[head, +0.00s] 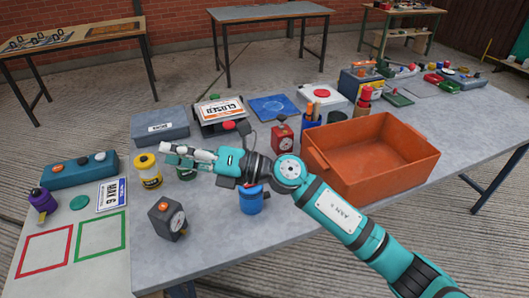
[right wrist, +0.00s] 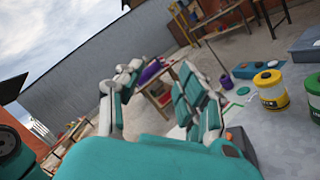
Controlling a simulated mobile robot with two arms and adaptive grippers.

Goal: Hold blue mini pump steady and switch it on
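The blue mini pump (head: 250,201) appears to be the small blue cylinder on the grey table, just below my right arm. My arm passes over its top, where only a bit of red shows, so I cannot see its switch clearly. My right gripper (head: 168,154) is up and to the left of it, pointing left, beside a yellow jar. In the right wrist view my right gripper (right wrist: 152,98) has its fingers apart with nothing between them. My left gripper is not in view.
A dark box with a dial (head: 167,218) stands left of the pump, and a red timer (head: 282,137) behind it. A yellow jar (head: 149,173) is close to my right fingertips. The table front is clear.

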